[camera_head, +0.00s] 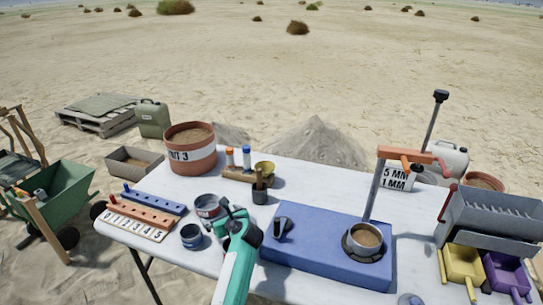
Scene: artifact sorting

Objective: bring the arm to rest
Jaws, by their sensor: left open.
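My left arm comes in at the bottom middle, and its gripper (233,210) is open over the white table (310,179), just left of the blue box-shaped device (317,262). The gripper appears empty. It is close to a small round grey container (208,206) and a blue-grey cup (191,236), and I cannot tell whether it touches them. My right gripper does not show clearly in this view.
A terracotta bucket (192,158) stands at the back left of the table. A numbered peg rack (140,215) lies at the left edge. A yellow scoop bin (463,264) and purple bin (506,272) are at the right.

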